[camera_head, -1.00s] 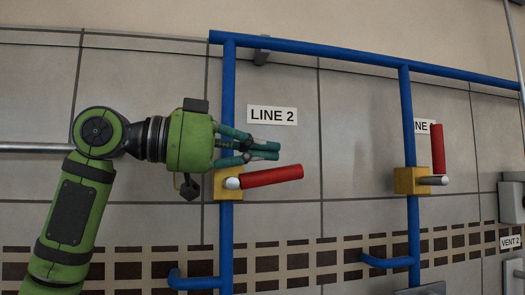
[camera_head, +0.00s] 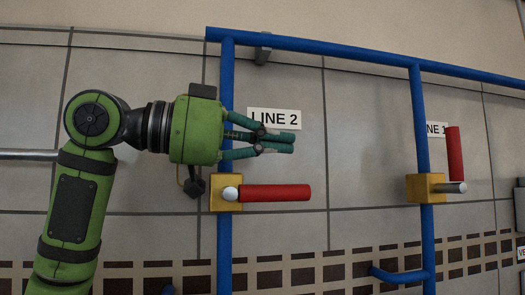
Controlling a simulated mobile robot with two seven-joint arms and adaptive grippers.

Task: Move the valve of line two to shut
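The line two valve has a yellow body (camera_head: 223,204) on a blue vertical pipe, below the "LINE 2" sign (camera_head: 274,118). Its red lever (camera_head: 275,193) points right, about level, from a pale round pivot. My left gripper (camera_head: 294,142) is just above the lever, apart from it in the picture. Its teal fingers point right and come close together at the tips, with nothing seen between them. They cover the lower edge of the sign. How far the fingers are from the wall is hard to tell. My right gripper is not in view.
The line one valve (camera_head: 425,188) is on another blue pipe (camera_head: 421,120) to the right, its red lever (camera_head: 455,154) upright. A blue pipe (camera_head: 330,50) runs along the top. Bare tiled wall lies between the two valves.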

